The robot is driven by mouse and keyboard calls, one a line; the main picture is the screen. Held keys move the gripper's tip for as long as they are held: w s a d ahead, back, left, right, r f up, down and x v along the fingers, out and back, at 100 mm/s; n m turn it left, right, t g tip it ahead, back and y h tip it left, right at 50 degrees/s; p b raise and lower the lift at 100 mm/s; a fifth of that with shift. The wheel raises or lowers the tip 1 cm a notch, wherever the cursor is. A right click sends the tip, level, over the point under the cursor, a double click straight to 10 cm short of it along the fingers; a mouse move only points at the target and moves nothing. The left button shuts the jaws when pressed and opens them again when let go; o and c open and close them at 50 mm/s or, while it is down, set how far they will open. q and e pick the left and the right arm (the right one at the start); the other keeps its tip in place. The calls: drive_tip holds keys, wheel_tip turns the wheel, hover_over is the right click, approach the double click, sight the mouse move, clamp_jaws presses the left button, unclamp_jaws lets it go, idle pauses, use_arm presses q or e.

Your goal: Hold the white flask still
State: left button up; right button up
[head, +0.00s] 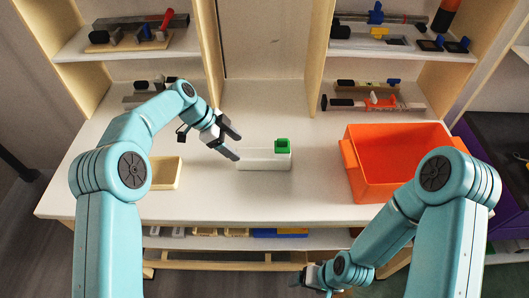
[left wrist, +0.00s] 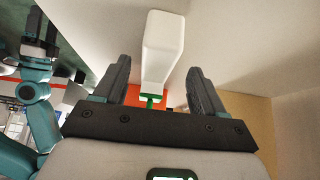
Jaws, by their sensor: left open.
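The white flask (head: 262,161) is a pale, box-like body on the table near its middle, with a green part (head: 282,146) at its right end. My left gripper (head: 236,147) is open, just left of the flask, with its fingers pointing towards it. In the left wrist view, the flask (left wrist: 162,45) shows beyond and between the spread fingers of my left gripper (left wrist: 158,75), its green part lower down. I cannot tell whether a finger touches it. My right gripper (head: 310,277) hangs low in front of the table, and its jaws are too small to read.
An orange bin (head: 350,160) stands to the right on the table. A shallow cream tray (head: 166,172) lies on the left, partly behind my left arm. Shelves with tools stand at the back on both sides. The tabletop in front of the flask is clear.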

sight(244, 153)
use_arm(q)
drive_tip(key=shift+s+r, duration=0.15)
drive_tip(key=shift+r, duration=0.15)
drive_tip(key=shift+f, duration=0.3)
drive_tip(key=b+x, duration=0.1)
drive_tip(key=x, duration=0.1)
drive_tip(key=shift+d+f, duration=0.25)
drive_tip(key=shift+f, duration=0.05)
drive_tip(key=shift+d+f, duration=0.2)
drive_tip(key=shift+d, duration=0.05)
drive_tip(key=shift+d+f, duration=0.15)
drive_tip(key=shift+f, duration=0.2)
drive_tip(key=shift+x, duration=1)
drive_tip(key=shift+w+d+f, duration=0.2)
drive_tip(key=shift+f, duration=0.1)
drive_tip(key=shift+s+d+f, duration=0.15)
drive_tip(key=shift+d+f, duration=0.05)
drive_tip(key=shift+f, duration=0.25)
drive_tip(key=shift+r, duration=0.15)
drive_tip(key=c, duration=0.7)
drive_tip(key=shift+o, duration=1.4)
drive_tip(key=c, duration=0.6)
drive_tip(key=shift+c, duration=0.2)
